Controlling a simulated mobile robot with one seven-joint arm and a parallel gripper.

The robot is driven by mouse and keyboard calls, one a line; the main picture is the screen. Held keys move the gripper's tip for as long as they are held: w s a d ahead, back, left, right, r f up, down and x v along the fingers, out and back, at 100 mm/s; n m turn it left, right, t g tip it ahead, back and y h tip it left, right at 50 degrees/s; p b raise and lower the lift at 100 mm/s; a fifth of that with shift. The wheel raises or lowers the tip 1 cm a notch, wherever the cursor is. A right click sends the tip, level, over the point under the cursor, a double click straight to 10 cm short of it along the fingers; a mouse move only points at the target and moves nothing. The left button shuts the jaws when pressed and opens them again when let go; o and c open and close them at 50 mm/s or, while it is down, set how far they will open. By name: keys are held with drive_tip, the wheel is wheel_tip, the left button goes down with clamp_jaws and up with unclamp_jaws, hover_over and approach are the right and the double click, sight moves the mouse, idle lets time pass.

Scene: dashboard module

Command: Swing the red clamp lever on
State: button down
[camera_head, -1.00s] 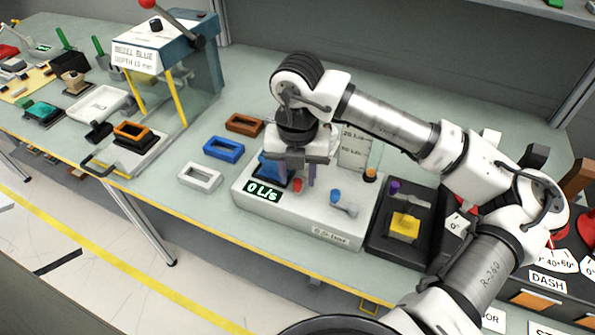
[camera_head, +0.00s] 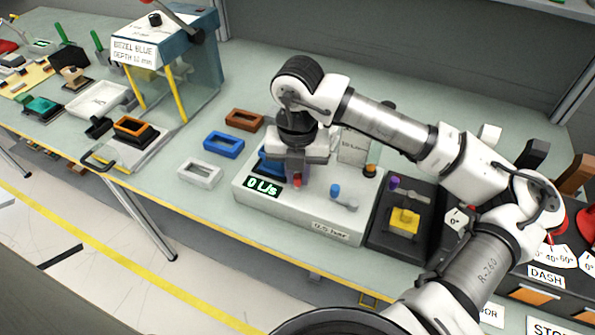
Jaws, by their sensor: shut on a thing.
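The red clamp lever (camera_head: 297,183) shows only as a small red tip on the white test box with the 0 L/s display (camera_head: 263,186). My gripper (camera_head: 298,176) points down over this box and is shut on the red lever. The fingers and hand hide most of the lever, so its angle cannot be told. A blue bezel (camera_head: 270,166) sits on the box just left of the fingers, partly behind the hand.
A blue-knobbed lever (camera_head: 340,192) stands on the box right of my gripper. Farther right is a dark fixture with a yellow block (camera_head: 404,221). Brown (camera_head: 245,120), blue (camera_head: 223,145) and white (camera_head: 198,173) frames lie to the left. A press (camera_head: 170,60) stands back left.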

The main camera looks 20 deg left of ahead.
drive_tip(key=shift+f, duration=0.1)
drive_tip(key=shift+d+f+n+b, duration=0.2)
drive_tip(key=shift+n+b, duration=0.3)
drive_tip(key=shift+b, duration=0.7)
drive_tip(key=d+n+b, duration=0.1)
drive_tip(key=n+b, duration=0.1)
drive_tip(key=b, duration=0.2)
drive_tip(key=shift+w, duration=0.15)
drive_tip(key=n+b, duration=0.1)
drive_tip(key=d+n+b, duration=0.1)
drive_tip(key=n+b, duration=0.1)
drive_tip(key=shift+w, duration=0.2)
drive_tip(key=n+b, duration=0.1)
drive_tip(key=d+n+b, duration=0.1)
drive_tip(key=shift+w+r+n+b, duration=0.1)
drive_tip(key=shift+w+n+b, duration=0.2)
drive_tip(key=shift+w+n, duration=0.1)
drive_tip(key=n+b, duration=0.1)
drive_tip(key=n, duration=0.1)
drive_tip(key=w+d+n+b, duration=0.1)
drive_tip(key=n, duration=0.1)
drive_tip(key=shift+w+r, duration=0.15)
drive_tip(key=shift+w+d+r+n+b, duration=0.1)
drive_tip(key=shift+w+n+b, duration=0.3)
drive_tip(key=shift+n, duration=0.85)
drive_tip(key=shift+w+d+n+b, duration=0.1)
drive_tip(key=shift+w+n+b, duration=0.3)
drive_tip(key=shift+n, duration=0.85)
drive_tip(key=shift+w, duration=0.1)
